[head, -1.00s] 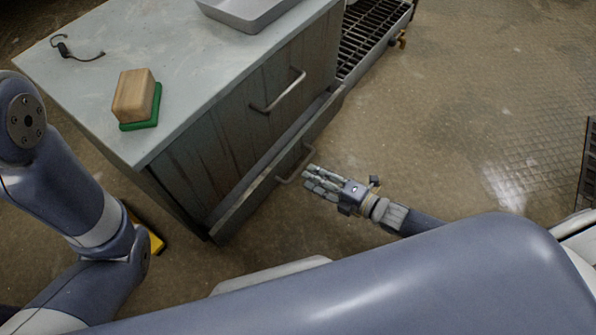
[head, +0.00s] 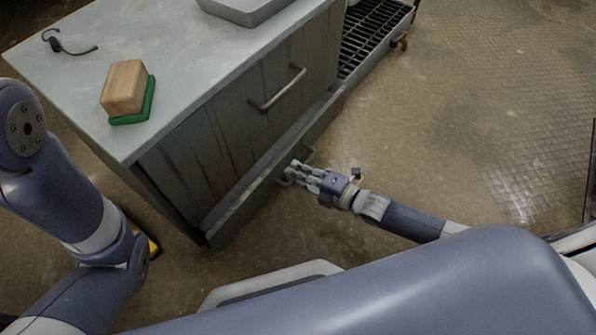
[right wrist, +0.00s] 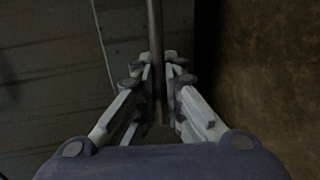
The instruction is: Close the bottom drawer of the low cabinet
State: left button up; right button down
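The low cabinet (head: 185,165) stands at upper left in the head view. Its bottom drawer (head: 240,205) is pulled partly out, with its front standing off the cabinet face. My right gripper (head: 292,172) is at the bottom drawer's handle (head: 307,153), which it partly hides. In the right wrist view the handle bar (right wrist: 155,45) runs between the two fingers (right wrist: 157,75), which sit close on both sides of it. Any small gap there is hard to judge in the dark. My left arm shows at the left edge; its gripper is out of view.
On the cabinet top are a wooden block (head: 124,88) on a green base (head: 134,117), a grey tray (head: 243,10) and a dark hooked item (head: 65,44). A dark grated rack (head: 370,35) stands behind the cabinet. The floor at right is clear.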

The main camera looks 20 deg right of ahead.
aim_at(286, 166)
jog(key=shift+r+b+x, duration=0.15)
jog(key=shift+r+x, duration=0.1)
jog(key=shift+x, duration=0.9)
jog(key=shift+r+b+x, duration=0.15)
jog(key=shift+r+x, duration=0.1)
jog(key=shift+x, duration=0.85)
jog(key=shift+a, duration=0.1)
jog(key=c, duration=1.7)
grip_release()
jog(key=v, duration=1.2)
jog(key=shift+f, duration=0.1)
